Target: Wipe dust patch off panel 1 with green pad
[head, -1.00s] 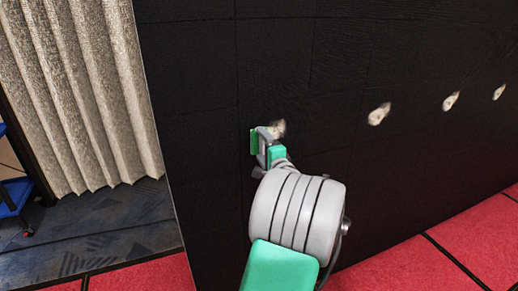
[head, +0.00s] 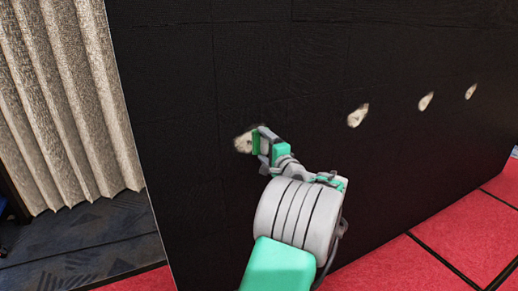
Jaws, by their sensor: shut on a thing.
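The green pad (head: 255,142) is held in my gripper (head: 263,144), which is shut on it, in front of the black video wall. The nearest dust patch (head: 242,144), a pale beige smudge on the leftmost panel, shows just left of the pad. The pad overlaps its right edge in the picture. I cannot tell whether the pad touches the wall. The panel numbers are not visible.
The black video wall (head: 210,60) runs back to the right. More dust patches sit along it, the closest of them here (head: 358,115). A beige curtain (head: 60,100) hangs beyond the wall's left edge. Red floor tiles (head: 440,255) lie at the wall's foot.

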